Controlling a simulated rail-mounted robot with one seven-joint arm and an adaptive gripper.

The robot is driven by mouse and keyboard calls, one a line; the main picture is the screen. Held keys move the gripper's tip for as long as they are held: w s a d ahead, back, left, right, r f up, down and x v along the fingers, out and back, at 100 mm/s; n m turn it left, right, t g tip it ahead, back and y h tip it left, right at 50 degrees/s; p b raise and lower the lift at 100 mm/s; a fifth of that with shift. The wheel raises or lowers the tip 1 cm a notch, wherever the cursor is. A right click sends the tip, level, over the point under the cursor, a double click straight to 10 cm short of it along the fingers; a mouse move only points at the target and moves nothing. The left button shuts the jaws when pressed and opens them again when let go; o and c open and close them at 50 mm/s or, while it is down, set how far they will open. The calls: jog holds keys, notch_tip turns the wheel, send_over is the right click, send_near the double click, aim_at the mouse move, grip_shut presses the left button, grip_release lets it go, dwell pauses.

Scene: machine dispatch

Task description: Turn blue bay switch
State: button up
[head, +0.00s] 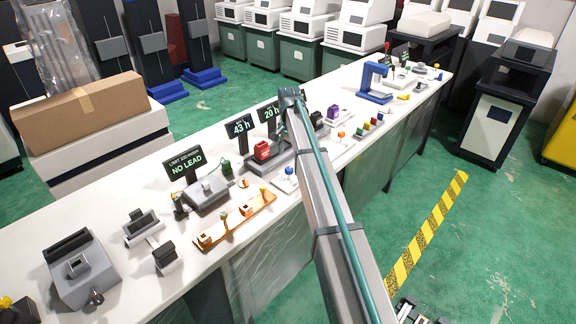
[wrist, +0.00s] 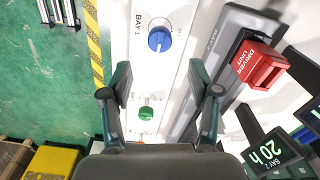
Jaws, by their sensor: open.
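The blue bay switch (wrist: 159,39) is a round blue knob on a white plate marked "BAY 1" in the wrist view. In the head view, the blue knob (head: 289,171) sits on the front part of the long white bench, just left of my arm. My gripper (wrist: 159,74) is open and empty in the wrist view. The knob appears just past the fingertips, roughly centred between them, and no contact shows. A green knob (wrist: 146,113) shows between the fingers on the same white strip. My gripper is hidden behind my arm in the head view.
A red driver unit (wrist: 257,64) sits in a grey holder beside the blue switch. A dark "20 h" sign (wrist: 268,152) stands close by. In the head view, an orange rack (head: 235,222) lies left of the switch. The aisle with yellow floor tape (head: 425,235) is mostly clear.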

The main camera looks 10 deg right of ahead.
aim_at(289, 168)
notch_tip(289, 168, down, 8)
jog(key=shift+r+p, duration=0.15)
jog(key=shift+p, duration=0.8)
jog(key=c, duration=1.1)
jog(key=shift+c, duration=0.2)
